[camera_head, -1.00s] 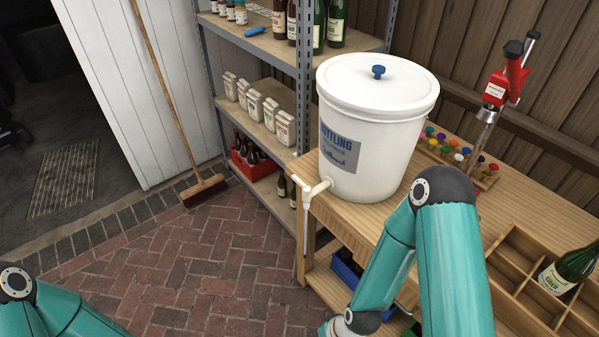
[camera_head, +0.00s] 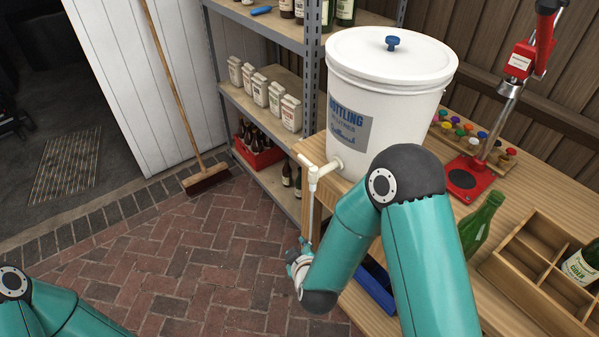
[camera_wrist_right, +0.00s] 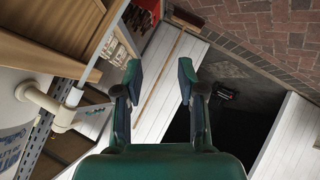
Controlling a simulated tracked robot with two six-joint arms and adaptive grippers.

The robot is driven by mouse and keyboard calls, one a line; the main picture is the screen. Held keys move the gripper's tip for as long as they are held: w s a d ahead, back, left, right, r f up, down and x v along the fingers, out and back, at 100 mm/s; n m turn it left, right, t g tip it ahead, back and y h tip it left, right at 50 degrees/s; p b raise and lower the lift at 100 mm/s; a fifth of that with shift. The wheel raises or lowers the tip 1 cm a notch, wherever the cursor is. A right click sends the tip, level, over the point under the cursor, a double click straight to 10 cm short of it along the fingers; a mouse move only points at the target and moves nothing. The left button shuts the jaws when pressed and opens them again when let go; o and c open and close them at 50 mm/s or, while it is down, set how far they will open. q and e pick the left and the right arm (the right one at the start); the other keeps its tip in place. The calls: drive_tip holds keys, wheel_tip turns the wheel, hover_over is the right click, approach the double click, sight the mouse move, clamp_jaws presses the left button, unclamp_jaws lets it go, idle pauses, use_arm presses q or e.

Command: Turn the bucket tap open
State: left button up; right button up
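The white bucket (camera_head: 385,110) with a blue-knobbed lid stands on the wooden bench. Its white tap (camera_head: 318,174) sticks out low on its left side, over the bench edge, with a thin pale tube hanging down and a small lever pointing up-left. The tap also shows at the left of the right wrist view (camera_wrist_right: 50,105). My right gripper (camera_head: 298,252) is below and slightly left of the tap, small and partly hidden by my arm. In the wrist view its two fingers (camera_wrist_right: 160,78) are spread and empty, apart from the tap. My left gripper is out of view.
A red capping stand (camera_head: 470,178), a green bottle (camera_head: 481,222) and a divided wooden crate (camera_head: 522,262) occupy the bench. A metal shelf (camera_head: 313,100) stands behind the tap. A broom (camera_head: 207,178) leans at the wall. The brick floor (camera_head: 190,250) is clear.

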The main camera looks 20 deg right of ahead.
drive_tip(key=w+r+n+t+h+b, duration=0.2)
drive_tip(key=w+r+n+t+h, duration=0.15)
drive_tip(key=r, duration=0.35)
drive_tip(key=n+t+h+b, duration=0.2)
drive_tip(key=n+t+h, duration=0.1)
approach(303, 162)
drive_tip(key=p+x, duration=0.2)
drive_tip(key=x, duration=0.8)
drive_tip(key=shift+w+d+f+p, duration=0.1)
drive_tip(key=shift+w+d+p, duration=0.05)
drive_tip(key=shift+w+p, duration=0.25)
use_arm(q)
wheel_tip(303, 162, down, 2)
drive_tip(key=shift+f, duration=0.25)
